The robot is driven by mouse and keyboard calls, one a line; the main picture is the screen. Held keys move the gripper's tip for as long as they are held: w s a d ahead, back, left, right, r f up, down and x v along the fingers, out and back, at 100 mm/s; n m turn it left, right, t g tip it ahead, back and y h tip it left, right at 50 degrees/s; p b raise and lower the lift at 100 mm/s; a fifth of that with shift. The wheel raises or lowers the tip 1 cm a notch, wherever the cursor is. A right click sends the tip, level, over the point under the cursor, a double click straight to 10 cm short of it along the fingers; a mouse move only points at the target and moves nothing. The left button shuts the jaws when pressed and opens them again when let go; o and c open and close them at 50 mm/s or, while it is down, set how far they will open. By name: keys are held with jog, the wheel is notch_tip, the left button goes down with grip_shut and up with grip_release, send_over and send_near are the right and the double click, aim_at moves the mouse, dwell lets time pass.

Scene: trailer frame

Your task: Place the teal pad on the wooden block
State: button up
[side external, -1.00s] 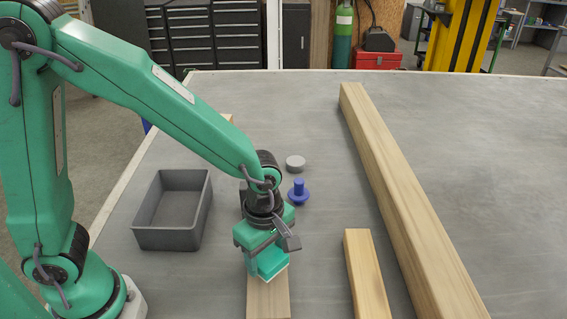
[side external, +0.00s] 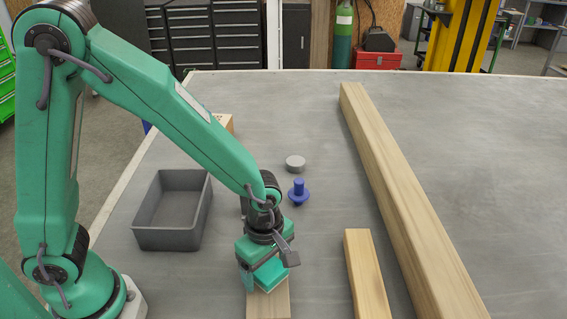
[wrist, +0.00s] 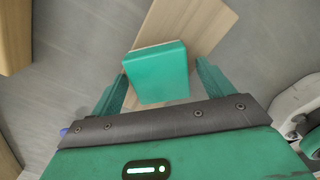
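The teal pad (side external: 275,273), a flat square with a pale underside, is directly below my gripper (side external: 262,266) in the side external view. In the wrist view the teal pad (wrist: 157,72) lies between the two fingers of my gripper (wrist: 162,78).
A grey open bin (side external: 172,237) stands left of my gripper. A blue knobbed piece (side external: 298,192) and a grey disc (side external: 295,163) stand behind it. A short beam (side external: 367,275) and a long beam (side external: 400,195) lie to the right. The far right tabletop is clear.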

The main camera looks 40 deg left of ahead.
aim_at(266, 266)
jog(key=shift+r, duration=0.2)
notch_tip(266, 266, up, 12)
dwell(0.9)
jog(key=shift+a, duration=0.1)
dwell(0.4)
jog(key=s+a+r+m+t, duration=0.2)
jog(key=s+a+r+m, duration=0.1)
jog(key=a+m, duration=0.5)
jog(key=s+a+r+m+t, duration=0.3)
jog(key=s+a+r+m, duration=0.1)
jog(key=a+m, duration=0.4)
jog(key=shift+s+a+r+m+t, duration=0.15)
jog(key=shift+a+r+m+t, duration=0.2)
jog(key=shift+r+m, duration=0.5)
